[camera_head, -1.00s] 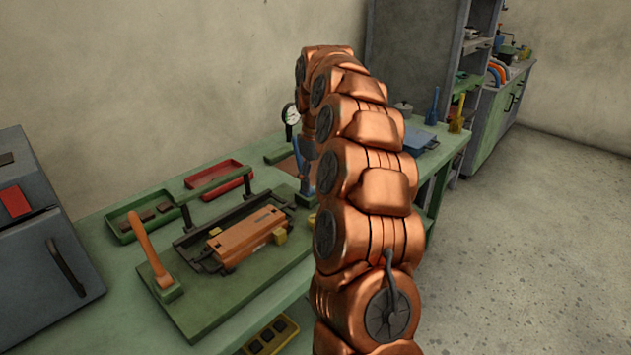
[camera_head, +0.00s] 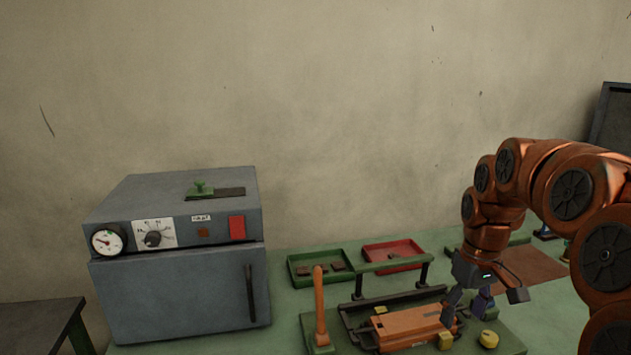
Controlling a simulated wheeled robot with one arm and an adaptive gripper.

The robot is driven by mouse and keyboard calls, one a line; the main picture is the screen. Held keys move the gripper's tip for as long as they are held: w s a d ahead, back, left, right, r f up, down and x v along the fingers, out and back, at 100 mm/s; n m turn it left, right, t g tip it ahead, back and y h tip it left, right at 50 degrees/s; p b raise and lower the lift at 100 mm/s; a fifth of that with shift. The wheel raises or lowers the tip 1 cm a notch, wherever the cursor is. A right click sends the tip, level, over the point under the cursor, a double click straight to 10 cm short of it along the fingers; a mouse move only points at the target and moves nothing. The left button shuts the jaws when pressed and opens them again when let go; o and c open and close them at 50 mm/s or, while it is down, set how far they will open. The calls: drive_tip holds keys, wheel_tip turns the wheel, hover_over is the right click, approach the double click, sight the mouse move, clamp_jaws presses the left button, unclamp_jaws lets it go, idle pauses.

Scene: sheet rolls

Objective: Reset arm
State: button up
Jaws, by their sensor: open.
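My copper-coloured arm (camera_head: 571,194) comes in from the right and bends over the green bench. It ends in my dark gripper (camera_head: 466,311), pointing down with its fingers apart. The gripper is above or beside the right end of an orange-brown block (camera_head: 408,326) on the bench fixture. I see nothing held between the fingers. I cannot tell whether a fingertip touches the block.
A grey oven-like box (camera_head: 180,295) with gauge, dial and shut door stands left. A green tray (camera_head: 300,279) and red tray (camera_head: 382,265) lie behind the fixture. An orange upright handle (camera_head: 320,306) stands left of the block. The upper wall area is clear.

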drive_tip(key=s+a+f+m, duration=0.1)
drive_tip(key=s+a, duration=0.2)
drive_tip(key=s, duration=0.6)
drive_tip(key=s+a+f+m+g+p, duration=0.1)
drive_tip(key=s+a+f, duration=0.1)
drive_tip(key=s, duration=0.8)
drive_tip(key=s+a+f+m+p, duration=0.1)
drive_tip(key=s+a, duration=0.4)
drive_tip(key=s, duration=0.4)
drive_tip(key=shift+s+f+h, duration=0.15)
drive_tip(key=shift+s+h, duration=0.15)
drive_tip(key=shift+s, duration=0.05)
